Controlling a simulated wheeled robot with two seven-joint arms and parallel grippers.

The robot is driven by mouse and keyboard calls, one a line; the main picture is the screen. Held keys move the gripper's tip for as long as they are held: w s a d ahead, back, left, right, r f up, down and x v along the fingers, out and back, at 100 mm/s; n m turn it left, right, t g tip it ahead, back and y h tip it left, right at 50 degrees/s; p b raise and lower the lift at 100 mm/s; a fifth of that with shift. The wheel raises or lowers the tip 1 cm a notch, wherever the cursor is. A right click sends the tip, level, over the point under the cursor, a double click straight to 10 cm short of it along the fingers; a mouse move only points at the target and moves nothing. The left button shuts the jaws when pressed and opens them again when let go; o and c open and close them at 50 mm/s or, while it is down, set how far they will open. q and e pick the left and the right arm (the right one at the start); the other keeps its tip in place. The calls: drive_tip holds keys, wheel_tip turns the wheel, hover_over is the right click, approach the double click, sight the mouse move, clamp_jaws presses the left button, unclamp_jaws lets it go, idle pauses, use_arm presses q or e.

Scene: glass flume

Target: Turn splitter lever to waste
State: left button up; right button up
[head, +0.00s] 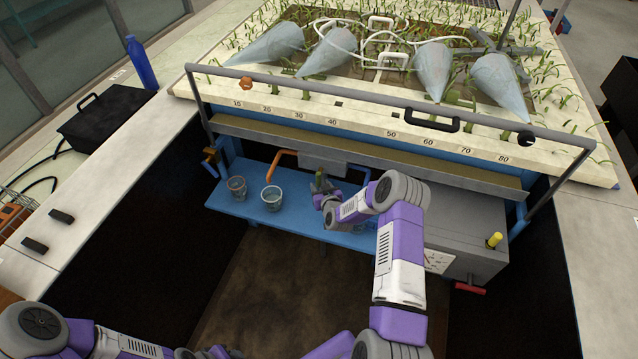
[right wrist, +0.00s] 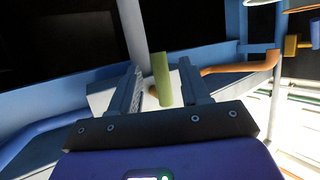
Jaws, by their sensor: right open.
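The splitter lever shows in the right wrist view as a short yellow-green handle (right wrist: 162,78), standing between my two fingers with a visible space on each side. My right gripper (right wrist: 158,80) is open around it and not closed on it. In the head view my right gripper (head: 322,182) is in front of the grey splitter box (head: 322,163), above the blue shelf, and mostly hides the lever. My left gripper (head: 215,352) is partly seen at the bottom edge, far from the lever; its fingers are not clear.
An orange pipe (head: 284,157) runs left of the splitter box and also shows in the wrist view (right wrist: 245,64). Two clear cups (head: 237,188) (head: 272,197) stand on the blue shelf (head: 300,220). A grey box (head: 470,235) with a yellow knob is at right. The flume rail (head: 400,108) spans above.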

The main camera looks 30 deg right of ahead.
drive_tip(key=shift+v, duration=2)
drive_tip(key=shift+f, duration=0.1)
drive_tip(key=s+a+f+g+y, duration=0.3)
drive_tip(key=s+a, duration=0.2)
drive_tip(key=a, duration=0.4)
drive_tip(key=s+a+f+g+y, duration=0.2)
drive_tip(key=s+a+f, duration=0.15)
drive_tip(key=a, duration=0.55)
drive_tip(key=s+a+g+y, duration=0.1)
drive_tip(key=s+a+g, duration=0.3)
drive_tip(key=s, duration=0.7)
drive_tip(key=s+a+g+y, duration=0.2)
drive_tip(key=s+a, duration=0.5)
drive_tip(key=s, duration=0.4)
drive_tip(key=shift+a+n+g, duration=0.3)
drive_tip(key=shift+g, duration=0.6)
drive_tip(key=shift+r, duration=0.1)
